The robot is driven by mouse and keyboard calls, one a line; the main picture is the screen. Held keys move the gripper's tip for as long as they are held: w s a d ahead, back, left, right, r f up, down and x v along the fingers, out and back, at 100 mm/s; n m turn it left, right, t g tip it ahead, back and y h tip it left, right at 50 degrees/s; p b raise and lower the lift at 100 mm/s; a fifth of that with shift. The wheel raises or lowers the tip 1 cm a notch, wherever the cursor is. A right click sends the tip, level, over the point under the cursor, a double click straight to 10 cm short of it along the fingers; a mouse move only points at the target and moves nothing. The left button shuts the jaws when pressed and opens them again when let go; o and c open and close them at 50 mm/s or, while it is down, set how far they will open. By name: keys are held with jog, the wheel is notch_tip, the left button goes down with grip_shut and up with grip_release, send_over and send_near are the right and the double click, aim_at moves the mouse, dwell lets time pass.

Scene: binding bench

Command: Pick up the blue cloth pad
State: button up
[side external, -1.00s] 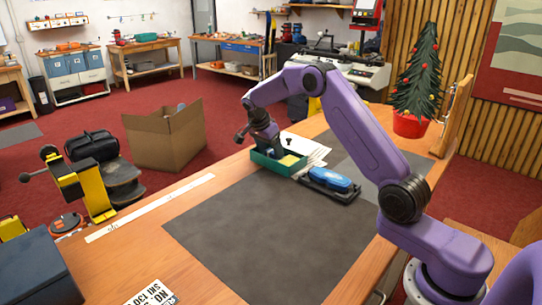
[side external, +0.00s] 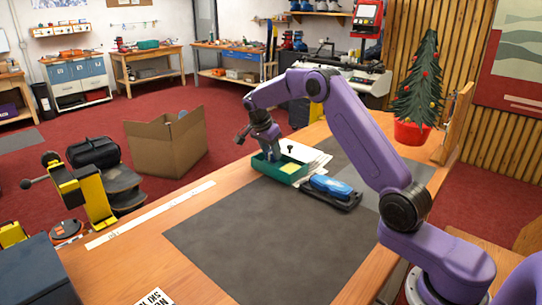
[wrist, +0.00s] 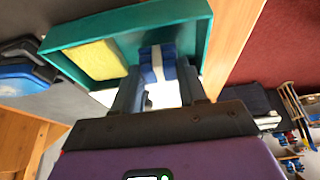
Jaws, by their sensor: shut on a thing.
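The blue cloth pad (wrist: 157,63), with a white band down its middle, is between the fingers of my gripper (wrist: 160,82) in the wrist view. My gripper is shut on it. In the side view my gripper (side external: 272,157) points down over the green tray (side external: 291,178), and the pad is hard to make out there. The tray's wall (wrist: 65,36) frames the pad in the wrist view. I cannot tell whether the pad is clear of the tray's floor.
A yellow pad (wrist: 95,59) lies in the tray beside the blue one. A black and blue tool (side external: 331,188) stands right of the tray on the dark mat (side external: 262,235). White papers (side external: 303,151) lie behind the tray. The mat's front is clear.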

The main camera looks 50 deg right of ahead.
jog(key=s+a+r, duration=0.3)
jog(key=s+r, duration=0.8)
jog(key=s, duration=0.2)
jog(key=shift+s+a, duration=0.3)
jog(key=shift+a, duration=0.05)
jog(key=shift+o, duration=1.1)
jog(key=shift+c, duration=0.5)
jog(key=shift+w+d+f, duration=0.6)
jog(key=shift+w+f, duration=0.35)
jog(key=shift+f, duration=0.7)
jog(key=shift+w+d+f, duration=0.65)
jog(key=shift+w+f, duration=0.3)
jog(key=shift+f, duration=0.7)
jog(key=shift+w+d+f, duration=0.6)
jog(key=shift+w+f, duration=0.35)
jog(key=shift+f, duration=0.7)
jog(key=shift+f, duration=0.6)
